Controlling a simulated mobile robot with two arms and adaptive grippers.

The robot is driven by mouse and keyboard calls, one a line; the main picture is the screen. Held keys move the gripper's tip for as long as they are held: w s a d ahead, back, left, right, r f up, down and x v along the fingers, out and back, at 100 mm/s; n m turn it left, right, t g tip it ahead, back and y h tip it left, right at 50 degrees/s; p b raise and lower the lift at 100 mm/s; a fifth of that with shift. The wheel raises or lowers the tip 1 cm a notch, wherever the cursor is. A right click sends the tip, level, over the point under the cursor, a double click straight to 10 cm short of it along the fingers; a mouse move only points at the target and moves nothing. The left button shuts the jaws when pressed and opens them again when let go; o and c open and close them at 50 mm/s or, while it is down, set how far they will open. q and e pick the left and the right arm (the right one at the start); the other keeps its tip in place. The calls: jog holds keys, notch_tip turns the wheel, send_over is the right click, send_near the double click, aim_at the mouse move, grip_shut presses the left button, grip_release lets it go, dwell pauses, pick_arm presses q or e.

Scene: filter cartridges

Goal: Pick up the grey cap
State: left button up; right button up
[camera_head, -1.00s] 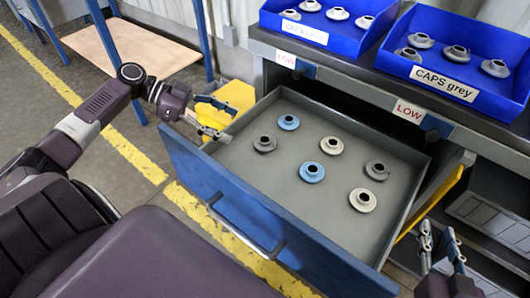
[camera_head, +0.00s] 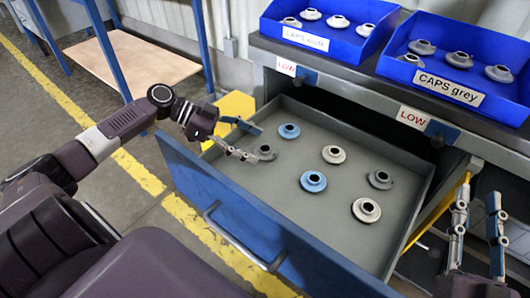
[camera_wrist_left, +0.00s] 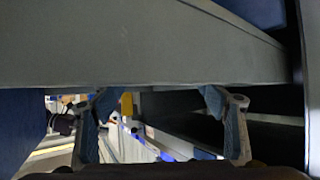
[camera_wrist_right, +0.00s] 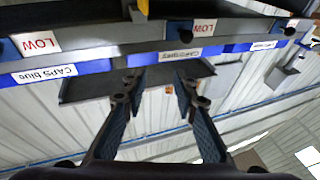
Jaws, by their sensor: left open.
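The open drawer (camera_head: 250,194) holds several ring-shaped caps: a grey cap (camera_head: 265,152) at the left, another grey cap (camera_head: 380,179) at the right, two blue caps (camera_head: 289,130) (camera_head: 313,181) and two white caps (camera_head: 333,154) (camera_head: 366,209). My left gripper (camera_head: 255,144) is open and empty over the drawer's left side, with its fingertips close to the left grey cap, one partly in front of it. Its spread fingers show in the left wrist view (camera_wrist_left: 165,108); no cap shows there. My right gripper (camera_head: 479,192) is open and empty, right of the drawer.
Blue bins stand on the cabinet top: the "CAPS grey" bin (camera_head: 448,88) with grey caps, and the "CAPS white" bin (camera_head: 305,39) with pale caps. The drawer's blue front panel (camera_head: 300,262) has a handle. A yellow object (camera_head: 234,105) lies behind the left gripper.

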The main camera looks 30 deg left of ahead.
aim_at(264, 148)
pick_arm(q)
jog(key=b+x, duration=0.1)
jog(key=x, duration=0.3)
jog(key=shift+w+f, duration=0.1)
jog(key=shift+f, duration=0.05)
pick_arm(e)
jog(key=s+r+t+y, duration=0.1)
jog(key=s+r+t, duration=0.2)
jog(key=r, duration=0.3)
jog(key=shift+s+r+t, duration=0.2)
jog(key=shift+r+t, duration=0.05)
jog(key=shift+t, duration=0.15)
pick_arm(q)
jog(key=shift+c, duration=0.4)
jog(key=c, duration=0.9)
